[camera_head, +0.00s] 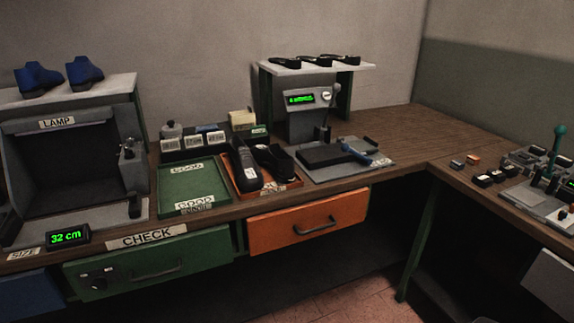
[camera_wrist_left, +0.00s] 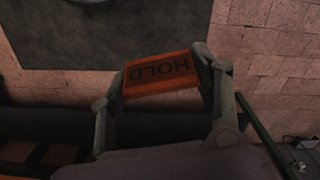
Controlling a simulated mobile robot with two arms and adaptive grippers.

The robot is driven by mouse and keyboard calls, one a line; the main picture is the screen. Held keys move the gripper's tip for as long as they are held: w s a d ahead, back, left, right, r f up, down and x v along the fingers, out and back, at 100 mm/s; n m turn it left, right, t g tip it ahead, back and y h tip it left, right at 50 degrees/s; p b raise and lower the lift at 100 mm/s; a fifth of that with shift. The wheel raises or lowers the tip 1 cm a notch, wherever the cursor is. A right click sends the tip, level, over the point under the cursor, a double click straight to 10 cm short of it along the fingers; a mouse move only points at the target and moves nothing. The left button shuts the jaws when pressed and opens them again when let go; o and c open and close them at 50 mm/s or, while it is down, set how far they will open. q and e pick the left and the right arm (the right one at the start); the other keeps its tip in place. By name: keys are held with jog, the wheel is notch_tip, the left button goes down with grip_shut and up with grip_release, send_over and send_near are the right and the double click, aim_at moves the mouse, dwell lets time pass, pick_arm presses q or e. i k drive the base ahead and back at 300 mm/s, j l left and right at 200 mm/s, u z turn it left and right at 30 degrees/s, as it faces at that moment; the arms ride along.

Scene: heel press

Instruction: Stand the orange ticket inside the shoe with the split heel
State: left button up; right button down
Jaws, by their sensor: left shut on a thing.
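In the left wrist view my left gripper (camera_wrist_left: 162,71) is shut on the orange ticket (camera_wrist_left: 160,84). One finger is on each side of the ticket, and its face reads HOLD. The ticket is clear of any shoe there. In the head view a dark shoe (camera_head: 245,166) stands in an orange tray (camera_head: 297,184) on the bench. More dark footwear (camera_head: 270,160) lies beside it in that tray. I cannot make out a split heel on any of it. Neither gripper shows in the head view, and my right gripper is in no view.
A green tray (camera_head: 190,188) marked GOOD is left of the orange one. A press (camera_head: 312,112) with a grey base (camera_head: 370,171) stands to the right. Blue shoes (camera_head: 38,78) sit on the lamp box. An orange drawer (camera_head: 285,236) is below. Bench wood (camera_head: 405,130) is clear at the back right.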

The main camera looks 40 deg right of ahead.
aim_at(285, 170)
jog(key=l, duration=0.4)
jog(key=i+l+z, duration=0.15)
jog(key=l, duration=0.25)
jog(key=i+l, duration=0.1)
jog(key=l, duration=0.3)
jog(key=l+z, duration=0.1)
jog(key=l, duration=0.3)
jog(key=i+l, duration=0.2)
jog(key=l, duration=0.15)
jog(key=i+l+z, duration=0.15)
jog(key=l, duration=0.25)
jog(key=k, duration=0.05)
